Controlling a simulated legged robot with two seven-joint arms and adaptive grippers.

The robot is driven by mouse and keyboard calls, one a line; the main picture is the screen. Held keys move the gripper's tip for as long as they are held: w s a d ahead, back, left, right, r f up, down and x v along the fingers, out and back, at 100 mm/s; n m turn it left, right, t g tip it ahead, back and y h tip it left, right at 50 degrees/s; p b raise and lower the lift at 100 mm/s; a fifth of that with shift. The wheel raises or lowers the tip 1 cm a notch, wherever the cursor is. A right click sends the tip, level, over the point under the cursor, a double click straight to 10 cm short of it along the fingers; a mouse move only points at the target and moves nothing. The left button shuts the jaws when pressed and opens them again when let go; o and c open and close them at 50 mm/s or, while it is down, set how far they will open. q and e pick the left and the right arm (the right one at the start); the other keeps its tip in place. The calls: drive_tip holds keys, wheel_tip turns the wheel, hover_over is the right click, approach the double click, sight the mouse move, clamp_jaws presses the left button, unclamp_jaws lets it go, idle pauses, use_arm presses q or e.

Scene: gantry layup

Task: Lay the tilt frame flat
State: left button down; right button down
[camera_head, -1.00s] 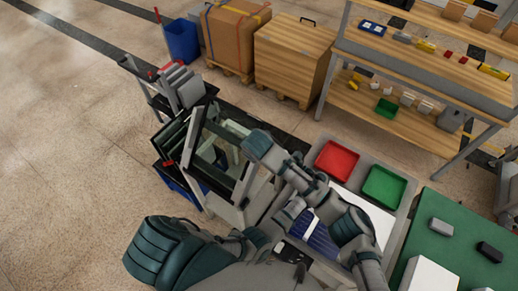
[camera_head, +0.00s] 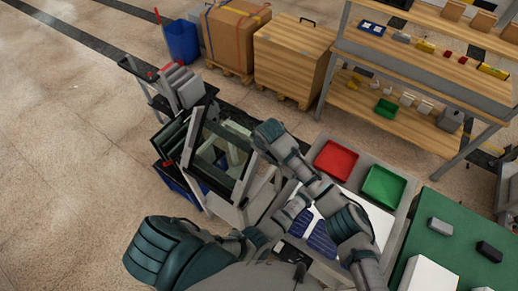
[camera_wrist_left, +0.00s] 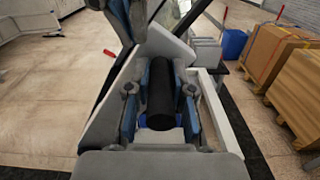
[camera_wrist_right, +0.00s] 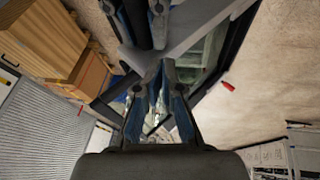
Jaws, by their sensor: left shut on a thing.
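The tilt frame (camera_head: 188,150) stands tilted at the centre left of the head view, a dark-edged frame with a clear pane and pale side members. In the left wrist view, my left gripper (camera_wrist_left: 160,100) is shut on a black cylindrical handle (camera_wrist_left: 160,95), beside a pale bracket. My right gripper (camera_wrist_right: 160,85) is close to the frame's pale bar and dark edge (camera_wrist_right: 215,75) in the right wrist view. Its fingers lie near each other, but their grip is unclear. The fingertips of both grippers are not clearly visible in the head view.
A cart (camera_head: 160,95) with grey panels stands behind the frame. Wooden crates (camera_head: 290,60) and a shelf rack (camera_head: 400,60) stand farther back. Open floor lies left.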

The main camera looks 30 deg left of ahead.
use_arm(q)
drive_tip(key=shift+s, duration=0.2)
drive_tip(key=c, duration=1)
unclamp_jaws()
drive_tip(key=shift+a+r, duration=0.1)
drive_tip(key=shift+a, duration=0.1)
